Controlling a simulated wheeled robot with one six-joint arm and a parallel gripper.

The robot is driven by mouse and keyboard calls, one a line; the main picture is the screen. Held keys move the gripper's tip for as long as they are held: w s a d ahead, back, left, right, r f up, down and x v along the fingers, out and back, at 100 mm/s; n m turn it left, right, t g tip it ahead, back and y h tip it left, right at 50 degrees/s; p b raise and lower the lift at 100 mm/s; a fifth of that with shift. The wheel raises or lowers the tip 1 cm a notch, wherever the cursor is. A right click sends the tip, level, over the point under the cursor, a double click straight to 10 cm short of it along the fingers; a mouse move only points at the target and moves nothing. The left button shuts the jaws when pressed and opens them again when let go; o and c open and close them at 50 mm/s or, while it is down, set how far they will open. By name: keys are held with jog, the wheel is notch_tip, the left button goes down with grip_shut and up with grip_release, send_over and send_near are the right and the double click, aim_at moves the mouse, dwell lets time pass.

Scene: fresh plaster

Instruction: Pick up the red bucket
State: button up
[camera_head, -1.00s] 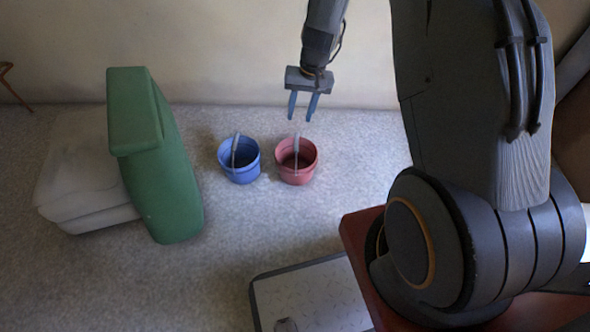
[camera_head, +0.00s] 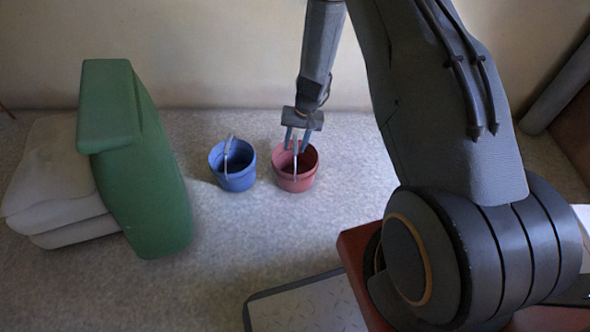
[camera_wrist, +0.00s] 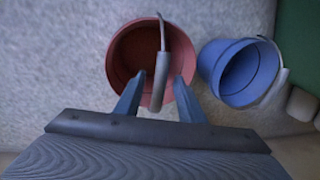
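The red bucket (camera_head: 295,178) stands upright on the floor near the wall, with its pale handle raised across the opening. My gripper (camera_head: 295,150) is over the bucket's mouth, its fingers pointing down. In the wrist view, the red bucket (camera_wrist: 118,62) is straight ahead. The handle's thick grey grip lies between the two blue-grey fingers of my gripper (camera_wrist: 157,90), with gaps on both sides. The gripper is open. The bucket's lower side is hidden from the wrist camera.
A blue bucket (camera_head: 236,178) stands close to the left of the red one; it also shows in the wrist view (camera_wrist: 232,85). A green object (camera_head: 140,180) leans by stacked pale sacks (camera_head: 50,190) further left. The floor in front of the buckets is clear.

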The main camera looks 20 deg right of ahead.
jog(key=f, duration=0.1)
jog(key=f+b, duration=0.1)
jog(key=f, duration=0.1)
jog(key=shift+w+a+f+b, duration=0.1)
jog(key=shift+a+f+b, duration=0.2)
jog(key=shift+f, duration=0.05)
jog(key=shift+c, duration=0.2)
grip_shut()
